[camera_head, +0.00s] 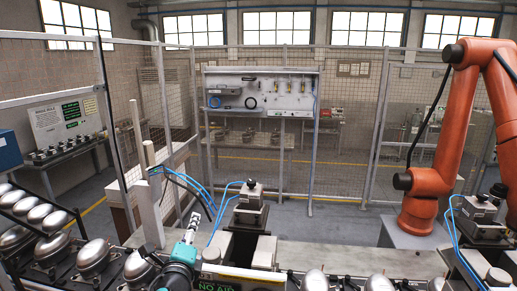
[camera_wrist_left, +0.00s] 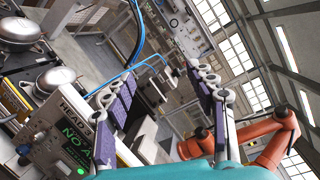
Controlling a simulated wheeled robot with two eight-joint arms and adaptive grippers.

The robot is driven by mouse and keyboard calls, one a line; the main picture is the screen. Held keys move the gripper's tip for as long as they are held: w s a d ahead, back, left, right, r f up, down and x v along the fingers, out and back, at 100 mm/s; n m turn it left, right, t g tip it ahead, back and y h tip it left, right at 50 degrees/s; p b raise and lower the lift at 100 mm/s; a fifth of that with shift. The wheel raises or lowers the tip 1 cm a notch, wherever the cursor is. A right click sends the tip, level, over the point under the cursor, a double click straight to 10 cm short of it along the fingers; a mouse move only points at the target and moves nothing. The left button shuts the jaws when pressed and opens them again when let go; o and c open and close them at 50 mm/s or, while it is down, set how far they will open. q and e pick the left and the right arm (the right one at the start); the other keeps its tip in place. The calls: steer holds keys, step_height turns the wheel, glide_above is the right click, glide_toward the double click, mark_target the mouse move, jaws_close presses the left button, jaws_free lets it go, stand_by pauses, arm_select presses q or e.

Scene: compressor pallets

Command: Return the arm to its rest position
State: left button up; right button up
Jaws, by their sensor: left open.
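My left gripper (camera_head: 193,222) shows at the bottom centre-left of the head view, with a teal body and its fingers pointing up. In the left wrist view the two purple-padded fingers of the gripper (camera_wrist_left: 163,75) stand wide apart with nothing between them, so it is open and empty. The panel also shows at the left of the wrist view (camera_wrist_left: 70,135), beside the gripper. My right gripper is not in view.
Metal compressors (camera_head: 93,256) sit in rows at the left and along the front. A test fixture (camera_head: 250,207) with blue hoses stands behind the gripper, and another fixture (camera_head: 481,216) is at the right. An orange robot arm (camera_head: 455,125) stands at the right. Mesh fencing (camera_head: 345,150) encloses the cell.

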arm_select(q)
steer(key=s+a+f+n+g+y+b, duration=0.1)
steer(key=s+a+f+n+g+b, duration=0.2)
steer(key=f+b, duration=0.5)
steer(key=s+f+n+b, duration=0.35)
steer(key=f+n, duration=0.25)
steer(key=f, duration=0.5)
steer(key=s+a+f+n+g+y+b, duration=0.15)
steer(key=f+n+b, duration=0.25)
steer(key=f+b, duration=0.45)
steer(key=s+d+f+n+g+h+b, duration=0.1)
steer(key=s+f+n+g+b, duration=0.1)
steer(key=f, duration=0.7)
steer(key=s+d+f+n+g+h+b, duration=0.1)
steer(key=s+d+f+n+b, duration=0.1)
steer(key=s+f+n+b, duration=0.2)
steer(key=s+d+f+n+g+h+b, duration=0.1)
steer(key=s+f+n+g+h+b, duration=0.1)
steer(key=s+f+b, duration=0.5)
step_height(320, 180, down, 7)
steer(key=shift+s+d+r+n+g+b, duration=0.1)
steer(key=shift+s+d+n+g+b, duration=0.1)
steer(key=shift+d+n+g+b, duration=0.25)
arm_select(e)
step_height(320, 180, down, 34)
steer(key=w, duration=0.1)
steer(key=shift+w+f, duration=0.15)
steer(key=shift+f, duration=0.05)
arm_select(q)
steer(key=shift+a, duration=0.1)
